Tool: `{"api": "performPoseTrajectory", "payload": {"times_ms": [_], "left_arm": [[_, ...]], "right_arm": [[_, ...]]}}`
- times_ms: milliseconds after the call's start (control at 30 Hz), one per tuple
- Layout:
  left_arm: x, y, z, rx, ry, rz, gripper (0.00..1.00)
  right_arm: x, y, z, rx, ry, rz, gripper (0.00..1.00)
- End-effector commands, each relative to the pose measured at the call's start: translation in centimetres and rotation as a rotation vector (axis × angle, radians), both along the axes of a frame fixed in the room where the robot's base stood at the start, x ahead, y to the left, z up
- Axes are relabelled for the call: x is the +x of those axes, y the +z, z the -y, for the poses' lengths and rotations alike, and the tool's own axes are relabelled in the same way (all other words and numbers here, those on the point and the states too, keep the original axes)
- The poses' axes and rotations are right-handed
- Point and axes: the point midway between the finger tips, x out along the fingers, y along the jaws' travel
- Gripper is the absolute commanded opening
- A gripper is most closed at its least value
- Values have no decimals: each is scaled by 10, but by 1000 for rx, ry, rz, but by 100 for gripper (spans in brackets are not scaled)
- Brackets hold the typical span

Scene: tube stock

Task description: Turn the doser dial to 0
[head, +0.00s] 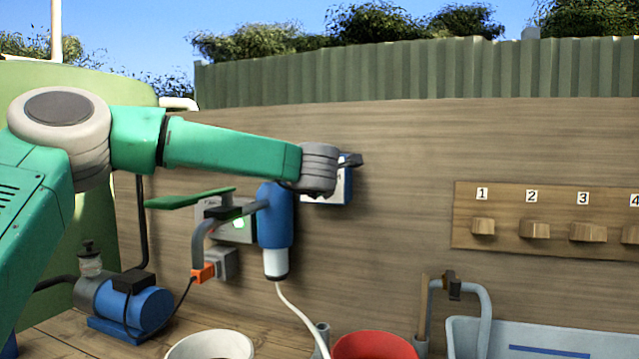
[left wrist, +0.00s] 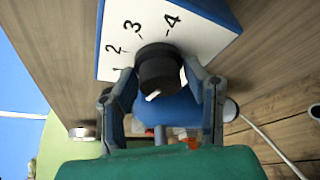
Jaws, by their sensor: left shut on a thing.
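The doser dial is a round black knob (left wrist: 160,68) on a white face (left wrist: 192,42) with blue sides. The numbers 2, 3 and 4 are readable, a 1 is partly covered, and no 0 is visible. The knob's white mark points toward the bottom of the left wrist view, away from the 3 and 4. My left gripper (left wrist: 161,78) is shut on the knob, one finger on each side. In the head view my left gripper (head: 350,160) is at the doser box (head: 347,187), whose face is mostly hidden behind my wrist. My right gripper is not in view.
A blue cylinder (head: 275,215) with a white hose hangs left of the doser box. A blue pump (head: 135,305), a white bucket (head: 210,347) and a red bucket (head: 374,347) stand below. A numbered peg board (head: 500,198) is at right. The wall between is clear.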

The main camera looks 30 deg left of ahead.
Motion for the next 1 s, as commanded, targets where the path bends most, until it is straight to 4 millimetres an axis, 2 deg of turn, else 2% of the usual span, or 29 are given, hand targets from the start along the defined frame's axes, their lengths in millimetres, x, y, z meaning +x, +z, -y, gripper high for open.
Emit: {"api": "performPoseTrajectory", "payload": {"times_ms": [33, 67, 467, 567, 800, 1000], "left_arm": [[0, -10, -1, -4, 2, -17, 44], [0, -10, -1, -4, 2, -17, 53], [-4, -2, 3, -1, 0, -5, 53], [-14, 2, 10, 0, -1, -5, 53], [-57, 12, 36, 0, -2, -6, 53], [-85, 17, 52, -1, -1, -9, 53]], "right_arm": [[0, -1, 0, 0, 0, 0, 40], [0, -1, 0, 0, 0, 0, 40], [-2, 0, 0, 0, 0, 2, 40], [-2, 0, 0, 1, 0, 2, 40], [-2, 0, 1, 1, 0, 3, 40], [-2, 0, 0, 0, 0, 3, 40]]}}
